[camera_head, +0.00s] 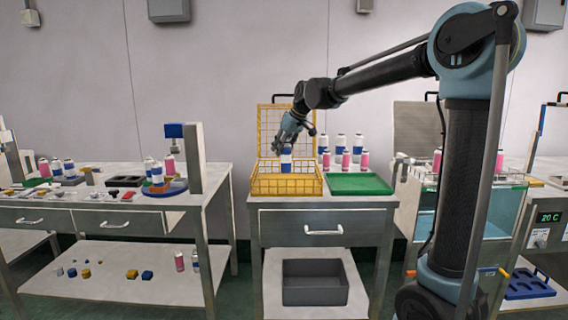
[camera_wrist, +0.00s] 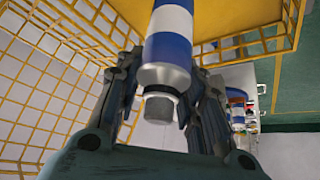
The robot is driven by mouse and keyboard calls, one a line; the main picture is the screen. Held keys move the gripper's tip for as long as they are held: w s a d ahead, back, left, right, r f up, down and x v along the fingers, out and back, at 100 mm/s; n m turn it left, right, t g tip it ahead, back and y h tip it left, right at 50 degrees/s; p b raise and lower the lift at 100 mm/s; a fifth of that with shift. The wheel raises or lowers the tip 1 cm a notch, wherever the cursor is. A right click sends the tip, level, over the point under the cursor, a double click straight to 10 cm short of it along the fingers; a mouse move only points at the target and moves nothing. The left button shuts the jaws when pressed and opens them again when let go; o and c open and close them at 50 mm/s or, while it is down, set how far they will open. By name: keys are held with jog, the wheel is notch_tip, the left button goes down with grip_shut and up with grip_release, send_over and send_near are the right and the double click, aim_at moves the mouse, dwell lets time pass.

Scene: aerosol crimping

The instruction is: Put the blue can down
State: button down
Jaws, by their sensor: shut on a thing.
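The blue can (camera_head: 286,159) is white with a blue band and stands upright inside or just above the yellow wire basket (camera_head: 287,186), whose tall mesh back is raised. My gripper (camera_head: 289,138) is above the basket and shut on the can near its top. In the wrist view the can (camera_wrist: 168,48) lies between the fingers of my gripper (camera_wrist: 160,100), its grey cap toward me. The yellow basket floor (camera_wrist: 222,20) shows beyond it. I cannot tell whether the can's base touches the floor.
A green tray (camera_head: 358,184) lies right of the basket on the same steel table. Several blue-banded cans (camera_head: 341,143) and pink cans (camera_head: 346,159) stand behind it. The left table (camera_head: 100,200) holds a crimping stand (camera_head: 193,150). A grey bin (camera_head: 315,283) sits below.

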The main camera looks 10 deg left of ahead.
aim_at(283, 157)
jog(key=shift+d+f, duration=0.1)
jog(key=shift+f, duration=2.25)
jog(key=c, duration=1.1)
grip_release()
